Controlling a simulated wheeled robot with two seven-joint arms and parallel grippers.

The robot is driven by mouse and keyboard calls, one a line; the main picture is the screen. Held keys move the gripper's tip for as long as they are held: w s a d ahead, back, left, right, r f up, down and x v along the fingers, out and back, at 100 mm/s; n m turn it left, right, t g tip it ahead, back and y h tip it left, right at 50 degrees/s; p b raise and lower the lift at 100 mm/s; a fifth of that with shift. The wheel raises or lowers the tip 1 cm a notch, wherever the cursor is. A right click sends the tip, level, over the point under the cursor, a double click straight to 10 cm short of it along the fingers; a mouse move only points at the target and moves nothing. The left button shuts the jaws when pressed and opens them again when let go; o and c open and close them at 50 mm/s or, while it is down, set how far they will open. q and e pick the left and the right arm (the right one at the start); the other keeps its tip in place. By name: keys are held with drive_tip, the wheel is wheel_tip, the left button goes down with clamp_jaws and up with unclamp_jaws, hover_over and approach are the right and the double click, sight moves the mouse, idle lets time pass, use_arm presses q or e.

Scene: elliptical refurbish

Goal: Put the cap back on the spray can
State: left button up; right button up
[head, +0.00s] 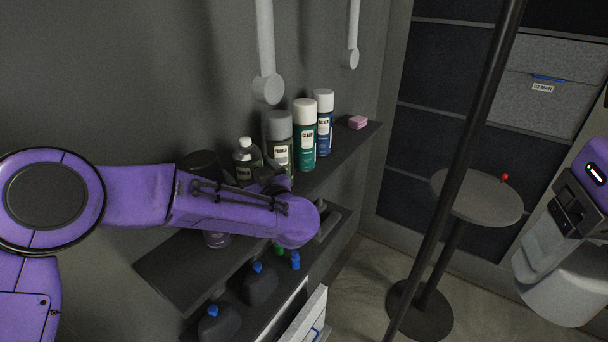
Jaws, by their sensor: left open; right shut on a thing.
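Several capped spray cans stand upright on the wall shelf: one with a grey cap (279,127), a green one with a white cap (304,145) and a blue one with a white cap (324,125). A dark rounded thing (203,162) and a purplish base (217,240) show around my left arm, which hides most of what stands there. My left gripper (272,184) is open beside the grey-capped can, mostly hidden by its wrist.
A bottle (246,160) stands left of the cans and a pink block (358,122) to their right. Dark jugs with blue caps (259,283) sit on the lower shelf. A round stand (478,197) and a dark pole (462,170) stand at the right.

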sight(249, 146)
use_arm(q)
drive_tip(key=shift+c, duration=0.3)
drive_tip(key=c, duration=1.4)
drive_tip(key=shift+d+r+b, duration=0.1)
drive_tip(key=shift+r+b, duration=0.05)
drive_tip(key=shift+b, duration=0.35)
use_arm(e)
drive_tip(key=shift+f, duration=0.5)
use_arm(q)
drive_tip(key=r, duration=0.2)
drive_tip(key=r+b, duration=0.1)
drive_tip(key=r, duration=0.1)
drive_tip(key=r+b, duration=0.1)
drive_tip(key=r, duration=0.1)
drive_tip(key=shift+s+d+r, duration=0.3)
drive_tip(key=shift+s+r, duration=0.05)
drive_tip(key=shift+s, duration=0.05)
use_arm(e)
wheel_tip(249, 146, down, 2)
drive_tip(key=shift+f, duration=0.15)
use_arm(q)
drive_tip(key=w+d+b+v, duration=0.1)
drive_tip(key=b+v, duration=0.3)
drive_tip(key=v, duration=1.4)
drive_tip(key=shift+s+d, duration=0.3)
drive_tip(key=shift+d, duration=0.2)
use_arm(e)
wheel_tip(249, 146, down, 4)
